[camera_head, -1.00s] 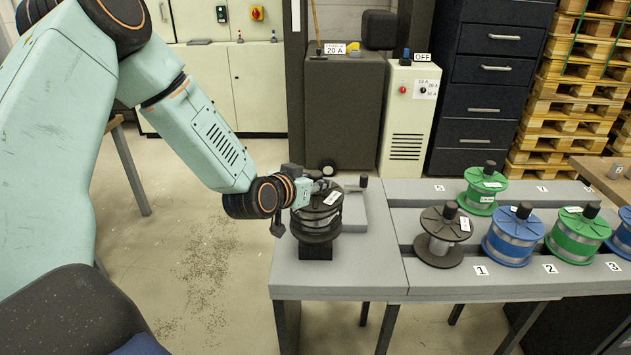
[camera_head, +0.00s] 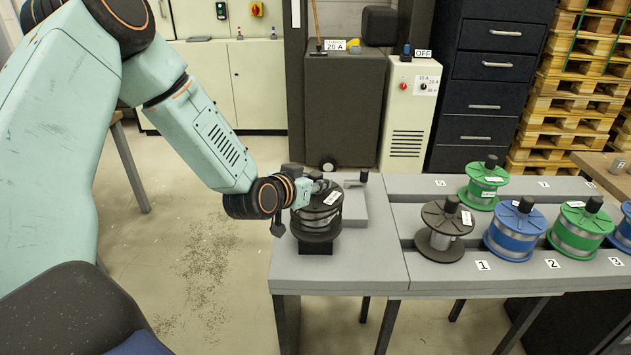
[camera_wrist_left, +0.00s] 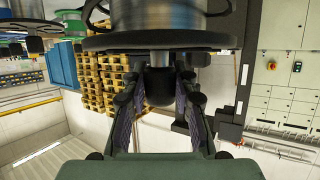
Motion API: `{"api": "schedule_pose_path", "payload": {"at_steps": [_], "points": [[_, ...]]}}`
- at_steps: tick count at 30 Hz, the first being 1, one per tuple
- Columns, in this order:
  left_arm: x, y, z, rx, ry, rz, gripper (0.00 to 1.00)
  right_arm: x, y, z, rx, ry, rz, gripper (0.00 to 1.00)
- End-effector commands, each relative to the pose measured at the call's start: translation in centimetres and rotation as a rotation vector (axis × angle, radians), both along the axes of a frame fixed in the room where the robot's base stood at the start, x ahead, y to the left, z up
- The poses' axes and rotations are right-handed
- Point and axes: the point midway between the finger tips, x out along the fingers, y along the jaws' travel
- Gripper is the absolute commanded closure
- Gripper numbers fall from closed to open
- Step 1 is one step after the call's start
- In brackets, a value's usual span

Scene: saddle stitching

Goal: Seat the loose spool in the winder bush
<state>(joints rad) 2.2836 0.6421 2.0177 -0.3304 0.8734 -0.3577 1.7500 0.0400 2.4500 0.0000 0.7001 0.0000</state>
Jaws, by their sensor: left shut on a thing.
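A dark-flanged spool (camera_head: 318,221) wound with silvery wire is at the left end of the grey bench. My left gripper (camera_head: 318,186) is at its top and shut on its black knob. In the left wrist view, the fingers (camera_wrist_left: 168,85) stand on both sides of the knob, with the spool flange (camera_wrist_left: 145,40) beyond it. A black block (camera_head: 316,248) on the bench shows directly below the spool. The lower flange hides the join, so I cannot tell whether they touch. No winder bush can be made out clearly. My right gripper is not in view.
A grey plate with a small post (camera_head: 354,203) lies just behind the spool. Another dark spool (camera_head: 444,230), a blue spool (camera_head: 515,230) and green spools (camera_head: 577,227) stand to the right. Bare bench (camera_head: 375,260) lies between.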

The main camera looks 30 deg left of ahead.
Motion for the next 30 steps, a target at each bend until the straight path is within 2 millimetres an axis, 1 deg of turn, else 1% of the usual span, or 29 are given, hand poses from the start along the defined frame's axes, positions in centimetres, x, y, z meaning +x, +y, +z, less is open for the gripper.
{"api": "schedule_pose_path", "payload": {"at_steps": [1,23,24,30], "points": [[0.2,0.1,0.2,0.003,-0.01,0.0,1.0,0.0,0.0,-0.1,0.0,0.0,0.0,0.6],[0.2,0.1,-1.1,0.003,-0.01,0.0,1.0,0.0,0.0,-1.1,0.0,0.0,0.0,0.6],[0.2,0.1,-1.0,0.003,-0.01,0.0,0.7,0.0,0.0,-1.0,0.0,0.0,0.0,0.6],[0.1,0.0,-1.1,0.001,-0.006,0.001,0.53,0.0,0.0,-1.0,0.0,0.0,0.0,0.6]]}}
